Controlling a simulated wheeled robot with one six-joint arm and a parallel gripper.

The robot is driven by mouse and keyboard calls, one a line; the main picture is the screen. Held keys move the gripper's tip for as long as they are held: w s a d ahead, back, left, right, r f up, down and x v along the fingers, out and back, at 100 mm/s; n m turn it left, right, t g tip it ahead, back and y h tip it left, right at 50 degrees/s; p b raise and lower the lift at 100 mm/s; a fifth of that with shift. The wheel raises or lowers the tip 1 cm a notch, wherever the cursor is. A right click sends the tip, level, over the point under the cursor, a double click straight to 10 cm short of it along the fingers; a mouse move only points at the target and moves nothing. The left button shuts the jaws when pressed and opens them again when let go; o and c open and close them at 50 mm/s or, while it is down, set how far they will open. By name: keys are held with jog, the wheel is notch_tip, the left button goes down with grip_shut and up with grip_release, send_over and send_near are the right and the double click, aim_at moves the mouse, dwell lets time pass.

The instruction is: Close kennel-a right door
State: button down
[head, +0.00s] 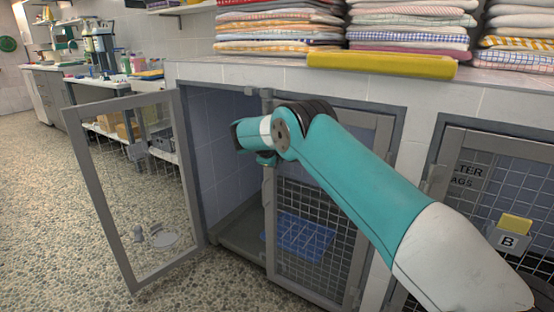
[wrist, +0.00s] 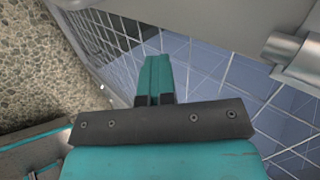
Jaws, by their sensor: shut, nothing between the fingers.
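The kennel-a right door (head: 322,240) is a grey frame with wire mesh in the right half of the left kennel opening. It stands in or close to the plane of the front; my arm covers part of it, so I cannot tell whether it is fully shut. My gripper (wrist: 157,60) shows teal fingers together and empty in the wrist view, with blue tiles and a grey bar beyond. Whether the fingers touch anything is unclear. In the head view my wrist is at the door's upper free edge, and the fingertips are hidden.
The left door (head: 135,190) stands swung wide open over the pebbled floor. A blue mat (head: 299,236) lies inside behind the mesh. Kennel B (head: 505,242) is to the right.

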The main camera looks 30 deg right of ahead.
jog(key=a+f+v, duration=0.2)
jog(key=v, duration=1.1)
jog(key=shift+s, duration=0.15)
jog(key=s+a+r+n+y, duration=0.2)
jog(key=s+a+n+y, duration=0.15)
jog(key=s+n, duration=0.35)
jog(key=s+a+r+n+g+y, duration=0.1)
jog(key=s+a+r+n+y, duration=0.1)
jog(key=s+a+n, duration=0.3)
jog(key=s+a+r+n+y, duration=0.2)
jog(key=s+n, duration=0.6)
jog(key=s+a+n+g+y, duration=0.25)
jog(key=s+n, duration=0.55)
jog(key=s, duration=0.5)
jog(key=s+a+n+g+y, duration=0.25)
jog(key=s+n, duration=0.55)
jog(key=s, duration=0.6)
notch_tip(320, 180, up, 27)
jog(key=w+p, duration=0.1)
jog(key=p, duration=2.5)
jog(key=shift+a+f+t+h, duration=0.2)
jog(key=shift+a+t+h, duration=0.15)
jog(key=shift+a+t, duration=0.05)
